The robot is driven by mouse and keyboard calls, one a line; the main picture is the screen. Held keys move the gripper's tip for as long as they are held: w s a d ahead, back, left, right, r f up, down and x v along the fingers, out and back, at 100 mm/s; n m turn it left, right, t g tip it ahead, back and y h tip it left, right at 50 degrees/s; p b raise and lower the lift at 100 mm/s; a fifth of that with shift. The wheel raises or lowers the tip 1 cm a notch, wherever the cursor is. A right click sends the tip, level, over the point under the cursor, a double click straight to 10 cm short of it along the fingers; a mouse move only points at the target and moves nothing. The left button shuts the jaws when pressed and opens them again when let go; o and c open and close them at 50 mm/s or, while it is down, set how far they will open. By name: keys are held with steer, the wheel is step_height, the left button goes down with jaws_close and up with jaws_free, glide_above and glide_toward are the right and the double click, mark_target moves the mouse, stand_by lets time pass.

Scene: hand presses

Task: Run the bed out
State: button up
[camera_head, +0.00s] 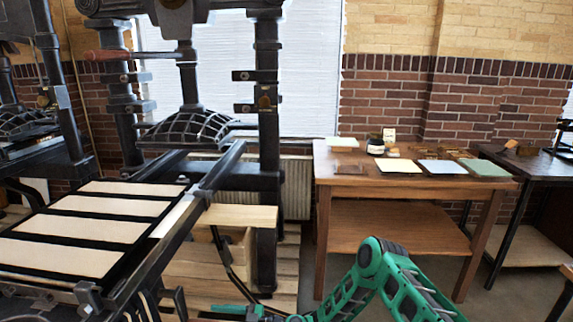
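The hand press (267,95) stands at the left centre, with its domed ribbed platen (190,130) between dark columns. The bed (62,232) is a dark flat frame with several cream panels. It lies at the lower left, in front of the platen, beside a long dark rail (205,190). A thin curved dark bar (228,255) hangs below the rail; its lower end is near my gripper. My green arm comes in from the bottom right. My gripper (235,309) shows only in part at the bottom edge, and its opening cannot be made out.
A bar with a reddish grip (105,54) sticks out left from the press. Floor shows between press and table.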

steer(key=s+d, duration=0.1)
steer(key=d, duration=0.8)
stand_by(0.5)
